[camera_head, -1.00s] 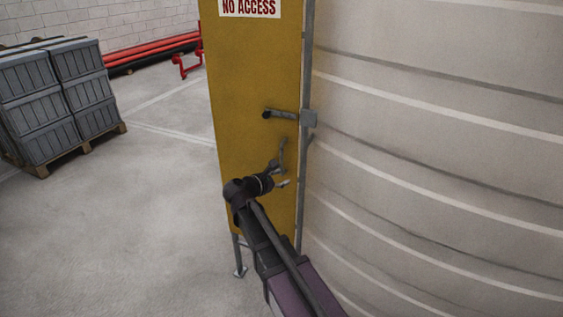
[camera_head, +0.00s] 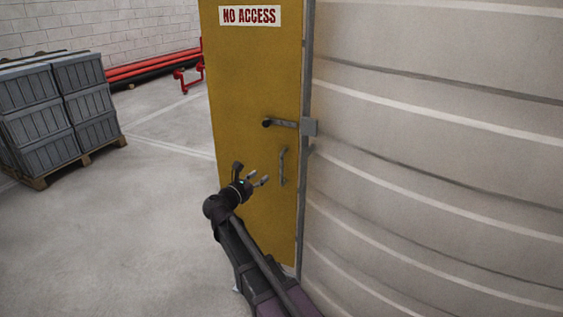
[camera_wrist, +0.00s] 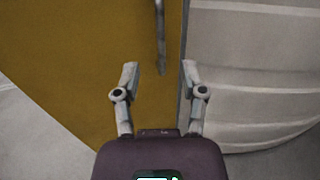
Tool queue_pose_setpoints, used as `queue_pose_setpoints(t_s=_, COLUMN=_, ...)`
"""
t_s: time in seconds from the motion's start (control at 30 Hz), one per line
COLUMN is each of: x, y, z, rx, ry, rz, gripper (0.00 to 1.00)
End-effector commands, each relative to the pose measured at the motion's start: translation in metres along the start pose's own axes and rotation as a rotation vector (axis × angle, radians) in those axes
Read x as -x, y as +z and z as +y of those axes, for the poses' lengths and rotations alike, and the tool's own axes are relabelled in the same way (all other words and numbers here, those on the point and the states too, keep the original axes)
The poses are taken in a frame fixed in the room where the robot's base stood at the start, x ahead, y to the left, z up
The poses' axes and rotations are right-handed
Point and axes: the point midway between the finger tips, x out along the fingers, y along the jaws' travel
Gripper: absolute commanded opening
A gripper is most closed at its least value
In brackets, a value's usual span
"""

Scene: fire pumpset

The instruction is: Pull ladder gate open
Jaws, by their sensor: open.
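The ladder gate (camera_head: 250,85) is a tall yellow panel with a red-on-white "NO ACCESS" sign (camera_head: 249,16). It stands against a grey post (camera_head: 305,60) and looks shut. A latch lever (camera_head: 284,123) with a dark knob lies level across its right edge. Below it is an upright grey pull handle (camera_head: 283,167). My gripper (camera_head: 260,178) is open and empty, a little left of the pull handle and apart from it. In the wrist view, the handle (camera_wrist: 160,40) comes down ahead, between and beyond the open fingers (camera_wrist: 158,72).
A large curved, ribbed pale wall (camera_head: 440,150) fills the right side, close to the gate. Grey crates (camera_head: 60,105) stand on a wooden pallet (camera_head: 75,165) at left. Red pipes (camera_head: 155,67) lie along the back wall. The floor left of the gate is clear.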

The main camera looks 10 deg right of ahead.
Motion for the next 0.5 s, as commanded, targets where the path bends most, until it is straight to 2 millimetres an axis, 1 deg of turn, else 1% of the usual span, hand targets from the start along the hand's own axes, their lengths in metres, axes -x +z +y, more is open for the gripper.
queue_pose_setpoints(t_s=0.17, x=-0.017, y=0.000, z=0.001, rx=-0.001, ry=-0.002, rz=0.000, gripper=0.54)
queue_pose_setpoints(t_s=0.5, x=-0.067, y=0.000, z=0.001, rx=-0.001, ry=-0.003, rz=0.001, gripper=0.54)
